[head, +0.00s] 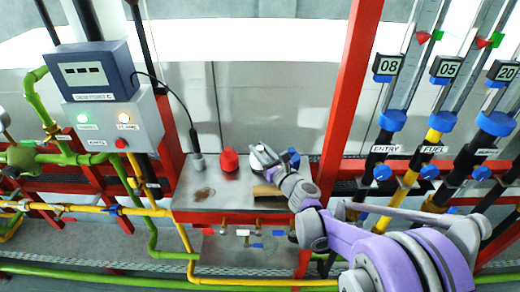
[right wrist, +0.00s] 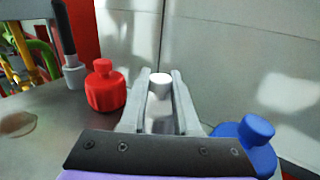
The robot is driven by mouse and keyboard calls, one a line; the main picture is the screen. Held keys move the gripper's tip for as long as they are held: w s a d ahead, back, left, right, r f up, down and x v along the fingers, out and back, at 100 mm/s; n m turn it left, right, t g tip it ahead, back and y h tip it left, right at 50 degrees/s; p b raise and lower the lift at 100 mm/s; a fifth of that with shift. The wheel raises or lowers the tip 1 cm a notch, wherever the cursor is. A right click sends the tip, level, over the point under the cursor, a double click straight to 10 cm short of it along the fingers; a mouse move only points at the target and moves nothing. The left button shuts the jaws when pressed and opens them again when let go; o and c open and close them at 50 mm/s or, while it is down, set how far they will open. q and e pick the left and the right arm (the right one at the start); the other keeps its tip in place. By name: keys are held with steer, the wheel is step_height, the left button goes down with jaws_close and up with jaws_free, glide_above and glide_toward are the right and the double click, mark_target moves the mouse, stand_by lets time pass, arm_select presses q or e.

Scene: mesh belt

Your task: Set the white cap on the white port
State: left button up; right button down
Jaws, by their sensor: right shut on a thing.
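The white cap (right wrist: 160,82) shows in the right wrist view between the two fingers of my right gripper (right wrist: 160,100), which are shut on it. Its lower part blends with the light surfaces behind. In the head view my right gripper (head: 264,160) is over the back right of the grey metal bench, with the white cap (head: 257,154) at its tip. I cannot tell whether the cap touches the bench. A small white fitting (head: 243,232) is below the bench front; I cannot tell if it is the white port. My left gripper is not in view.
A red cap (head: 229,159) stands left of my right gripper on the bench (head: 195,180). A blue cap (right wrist: 248,138) is close on its right in the wrist view. A cabled grey plug (head: 198,161) stands further left. A red post (head: 350,90) rises right of the bench.

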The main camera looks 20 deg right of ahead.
steer(key=shift+r, duration=0.15)
steer(key=shift+r+p, duration=0.3)
steer(key=shift+r, duration=0.25)
steer(key=shift+f, duration=0.55)
stand_by(1.5)
steer(key=shift+r, duration=0.6)
steer(key=shift+f+b, duration=0.4)
steer(key=shift+f, duration=0.4)
stand_by(0.7)
steer(key=c, duration=0.9)
jaws_free()
